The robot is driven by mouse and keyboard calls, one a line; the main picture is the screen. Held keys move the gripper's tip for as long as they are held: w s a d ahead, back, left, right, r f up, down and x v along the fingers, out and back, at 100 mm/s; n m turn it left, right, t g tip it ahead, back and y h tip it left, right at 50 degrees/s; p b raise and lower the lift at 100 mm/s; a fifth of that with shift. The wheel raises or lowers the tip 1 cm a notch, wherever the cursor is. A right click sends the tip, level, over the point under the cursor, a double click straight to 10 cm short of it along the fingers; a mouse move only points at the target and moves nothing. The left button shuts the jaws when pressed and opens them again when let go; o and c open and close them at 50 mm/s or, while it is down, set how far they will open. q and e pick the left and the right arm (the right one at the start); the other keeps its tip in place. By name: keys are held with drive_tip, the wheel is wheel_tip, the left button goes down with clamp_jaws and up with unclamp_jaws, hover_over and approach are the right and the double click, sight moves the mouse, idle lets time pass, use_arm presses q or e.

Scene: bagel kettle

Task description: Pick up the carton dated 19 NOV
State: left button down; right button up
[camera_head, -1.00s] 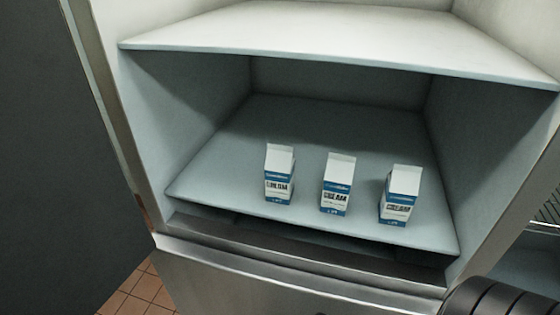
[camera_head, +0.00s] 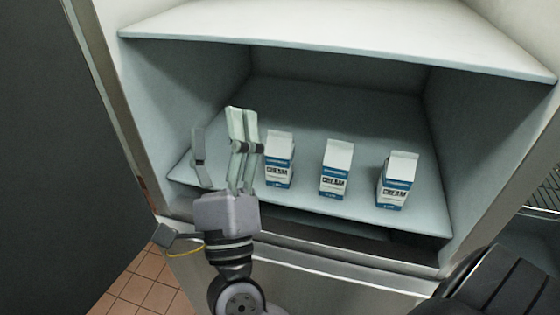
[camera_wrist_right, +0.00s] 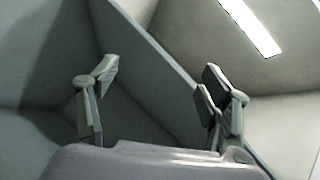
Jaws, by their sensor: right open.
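Three white and blue cream cartons stand upright in a row on the lower fridge shelf: a left carton (camera_head: 279,162), a middle carton (camera_head: 335,170) and a right carton (camera_head: 396,182). Their dates are too small to read, so I cannot tell which is 19 NOV. My right gripper (camera_head: 217,128) is open and empty, at the shelf's front left, just left of the left carton. In the right wrist view its fingers (camera_wrist_right: 158,75) are spread apart, with no carton visible between them. My left gripper is not in view.
The upper shelf (camera_head: 330,42) overhangs the cartons. Side walls close in the lower shelf (camera_head: 305,112), which is bare behind the cartons. A dark panel (camera_head: 50,170) stands at the left. A bright light strip (camera_wrist_right: 252,27) shows in the right wrist view.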

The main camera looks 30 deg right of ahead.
drive_tip(key=d+f+m+g+h, duration=0.4)
drive_tip(key=m+g, duration=0.3)
drive_tip(key=m, duration=0.2)
drive_tip(key=m+g+y, duration=0.3)
drive_tip(key=m+g, duration=0.2)
drive_tip(key=g, duration=0.1)
approach(278, 147)
drive_tip(key=x, duration=0.6)
drive_tip(key=shift+w+f+p, duration=0.2)
drive_tip(key=shift+w+p, duration=0.1)
drive_tip(key=shift+x, duration=2.7)
drive_tip(key=shift+s+d, duration=0.15)
drive_tip(key=shift+s, duration=0.1)
drive_tip(key=shift+r, duration=0.1)
drive_tip(key=shift+c, duration=0.7)
clamp_jaws()
drive_tip(key=shift+h, duration=0.3)
